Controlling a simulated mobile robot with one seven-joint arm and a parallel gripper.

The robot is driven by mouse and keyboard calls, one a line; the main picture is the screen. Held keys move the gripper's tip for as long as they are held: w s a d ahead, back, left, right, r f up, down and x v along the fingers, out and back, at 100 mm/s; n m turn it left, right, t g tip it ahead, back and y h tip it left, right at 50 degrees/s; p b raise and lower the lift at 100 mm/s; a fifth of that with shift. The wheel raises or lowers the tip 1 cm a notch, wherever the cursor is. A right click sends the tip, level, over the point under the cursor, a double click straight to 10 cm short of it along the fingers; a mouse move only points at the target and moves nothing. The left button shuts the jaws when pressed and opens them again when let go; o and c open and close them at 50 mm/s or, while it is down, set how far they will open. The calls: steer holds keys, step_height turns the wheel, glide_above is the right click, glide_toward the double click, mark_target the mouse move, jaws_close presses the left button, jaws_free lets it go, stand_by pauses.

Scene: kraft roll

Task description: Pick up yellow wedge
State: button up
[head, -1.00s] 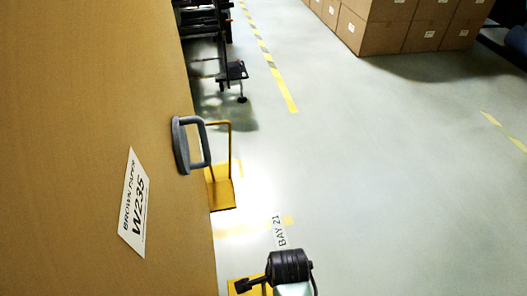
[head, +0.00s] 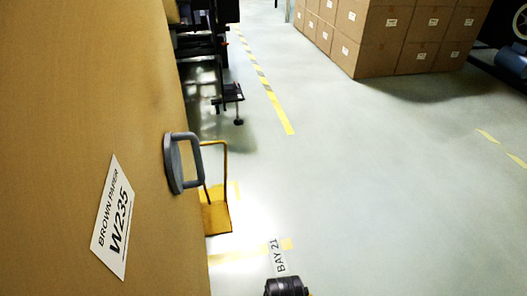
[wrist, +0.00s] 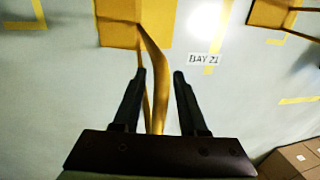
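A yellow wedge (wrist: 118,22) with a tall yellow bar handle (wrist: 154,62) lies on the floor at the top of the wrist view. My gripper (wrist: 159,73) is open. The handle rises towards the camera and shows between the two black fingers, nearer the left one; I cannot tell whether it touches that finger. A second yellow wedge (wrist: 270,12) with a handle shows at the top right. In the head view one yellow wedge (head: 216,215) with its handle stands beside the roll. My fingers are outside the head view; only a black part of my arm shows at the bottom edge.
A big brown paper roll (head: 90,90) labelled W235 fills the left, with a grey handle-shaped piece (head: 183,162) at its edge. A BAY 21 floor label (head: 280,255) is near my arm. Stacked cartons (head: 400,35) stand at the back right. The floor between is clear.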

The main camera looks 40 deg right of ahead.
jaws_close()
stand_by(1.1)
steer(key=shift+r, duration=0.15)
